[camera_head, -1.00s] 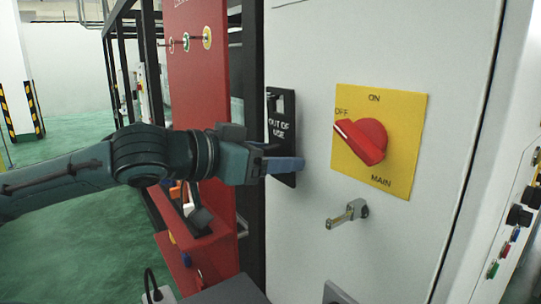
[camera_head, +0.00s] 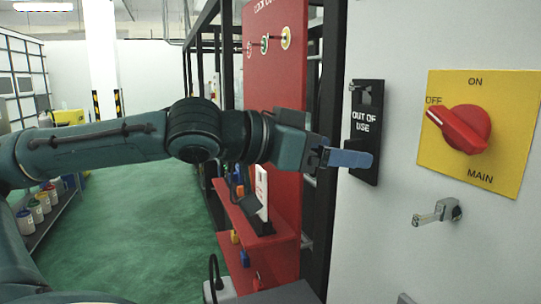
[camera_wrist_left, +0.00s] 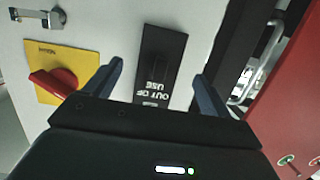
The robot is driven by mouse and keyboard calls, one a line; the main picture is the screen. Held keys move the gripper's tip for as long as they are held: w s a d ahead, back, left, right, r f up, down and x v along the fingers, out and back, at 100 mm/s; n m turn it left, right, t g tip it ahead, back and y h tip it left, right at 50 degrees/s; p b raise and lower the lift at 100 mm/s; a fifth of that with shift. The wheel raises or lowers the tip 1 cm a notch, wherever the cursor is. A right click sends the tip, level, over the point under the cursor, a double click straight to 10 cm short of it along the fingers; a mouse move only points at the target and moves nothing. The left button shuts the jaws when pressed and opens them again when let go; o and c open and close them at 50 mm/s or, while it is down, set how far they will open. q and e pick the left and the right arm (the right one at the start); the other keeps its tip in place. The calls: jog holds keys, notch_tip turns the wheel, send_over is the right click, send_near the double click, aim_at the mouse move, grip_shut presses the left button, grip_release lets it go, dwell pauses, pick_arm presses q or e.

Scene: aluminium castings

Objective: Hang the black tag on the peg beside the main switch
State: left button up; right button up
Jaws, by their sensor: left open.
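The black tag (camera_head: 366,132), lettered "OUT OF USE", hangs upright and flat near the left edge of a white panel (camera_head: 410,45), left of the yellow and red main switch (camera_head: 466,128). A small piece shows at the tag's upper slot, but I cannot clearly make out the peg. My left gripper (camera_head: 366,160) is in front of the tag's lower part, its blue finger overlapping it. In the left wrist view, the tag (camera_wrist_left: 160,65) appears between the spread fingers of the left gripper (camera_wrist_left: 158,70), with visible gaps on both sides. My right gripper is out of view.
A metal latch handle (camera_head: 437,213) sticks out below the switch. A red lockout board (camera_head: 272,75) with hooks and a shelf stands left of the panel, behind my left arm. Green floor (camera_head: 150,225) is clear further left.

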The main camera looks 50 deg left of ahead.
pick_arm(q)
jog(key=v, duration=1)
jog(key=shift+w+a, duration=0.1)
